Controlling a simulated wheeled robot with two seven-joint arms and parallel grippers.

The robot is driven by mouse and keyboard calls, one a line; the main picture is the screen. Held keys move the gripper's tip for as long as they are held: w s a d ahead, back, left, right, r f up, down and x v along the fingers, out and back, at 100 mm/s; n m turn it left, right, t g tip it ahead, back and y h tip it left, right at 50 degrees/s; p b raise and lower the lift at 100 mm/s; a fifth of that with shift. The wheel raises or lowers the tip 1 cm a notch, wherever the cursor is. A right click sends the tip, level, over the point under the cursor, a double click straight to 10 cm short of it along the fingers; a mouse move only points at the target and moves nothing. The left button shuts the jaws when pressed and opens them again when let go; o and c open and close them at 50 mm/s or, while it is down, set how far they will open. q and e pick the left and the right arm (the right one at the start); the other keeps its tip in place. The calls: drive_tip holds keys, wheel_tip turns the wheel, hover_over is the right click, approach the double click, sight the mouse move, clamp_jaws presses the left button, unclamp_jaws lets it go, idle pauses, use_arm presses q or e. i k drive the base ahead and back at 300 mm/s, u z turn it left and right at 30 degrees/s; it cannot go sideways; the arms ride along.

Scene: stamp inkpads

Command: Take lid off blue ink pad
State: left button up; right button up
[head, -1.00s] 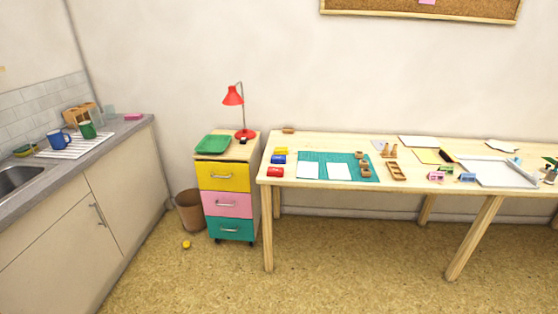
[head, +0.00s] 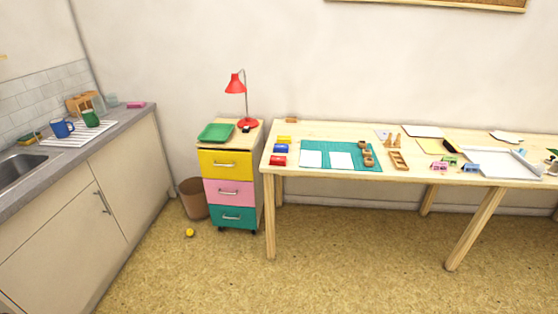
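The blue ink pad (head: 281,149) lies near the left end of the wooden table (head: 330,131). It sits between a yellow pad (head: 284,140) behind it and a red pad (head: 278,160) in front of it. All are small at this distance, and I cannot make out the lid as a separate part. Neither of my grippers shows in the head view.
A teal mat (head: 355,161) with two white sheets lies right of the pads. A drawer cabinet (head: 228,190) with a red lamp (head: 235,84) stands left of the table. A bin (head: 194,199) and yellow ball (head: 190,233) are on the floor. The floor before the table is clear.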

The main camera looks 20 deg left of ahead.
sight(277, 146)
drive_tip(key=z, duration=0.2)
drive_tip(key=i, duration=2)
drive_tip(key=u, duration=0.4)
